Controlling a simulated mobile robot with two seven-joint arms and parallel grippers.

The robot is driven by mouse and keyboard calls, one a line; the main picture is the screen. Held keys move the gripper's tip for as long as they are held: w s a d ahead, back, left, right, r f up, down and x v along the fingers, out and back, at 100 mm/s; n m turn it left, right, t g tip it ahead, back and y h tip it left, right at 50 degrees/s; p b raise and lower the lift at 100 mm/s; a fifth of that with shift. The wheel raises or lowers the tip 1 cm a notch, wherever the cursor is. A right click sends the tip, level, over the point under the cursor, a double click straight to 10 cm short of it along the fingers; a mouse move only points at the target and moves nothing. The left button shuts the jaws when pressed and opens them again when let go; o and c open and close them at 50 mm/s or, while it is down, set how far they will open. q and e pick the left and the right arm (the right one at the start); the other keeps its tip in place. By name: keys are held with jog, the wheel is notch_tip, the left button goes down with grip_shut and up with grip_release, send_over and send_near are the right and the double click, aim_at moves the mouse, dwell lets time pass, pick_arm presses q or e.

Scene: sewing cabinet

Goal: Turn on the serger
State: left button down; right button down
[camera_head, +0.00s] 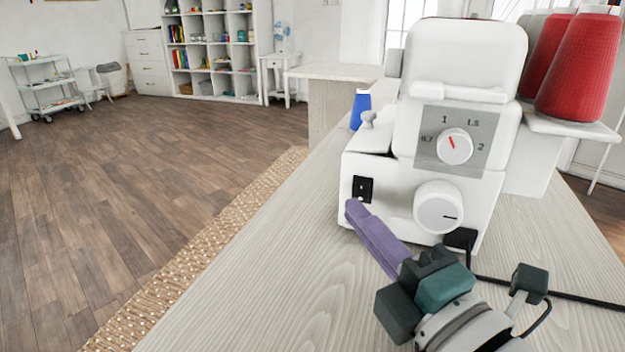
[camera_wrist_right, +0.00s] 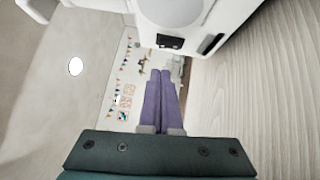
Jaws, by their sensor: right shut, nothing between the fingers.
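The white serger (camera_head: 440,120) stands on the wooden table, with a stitch dial (camera_head: 455,147) above and a round knob (camera_head: 438,207) below. Its black power switch (camera_head: 363,189) is on the lower left of the facing side; it also shows in the right wrist view (camera_wrist_right: 170,41). My right gripper (camera_head: 352,208) is shut and empty, its purple fingers together. The fingertips are just below and left of the switch in the head view; whether they touch the serger is unclear. In the wrist view, the fingertips (camera_wrist_right: 167,72) sit a little below the switch. My left gripper is not in view.
Red thread cones (camera_head: 580,68) stand on the serger's right side, and a blue spool (camera_head: 360,108) stands behind its left side. A black cord (camera_head: 550,292) runs right across the table (camera_head: 270,290). The table's left front is clear.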

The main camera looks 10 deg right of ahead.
aim_at(361, 192)
jog(key=shift+w+d+r, duration=0.15)
jog(key=shift+w+d, duration=0.8)
jog(key=shift+w, duration=0.2)
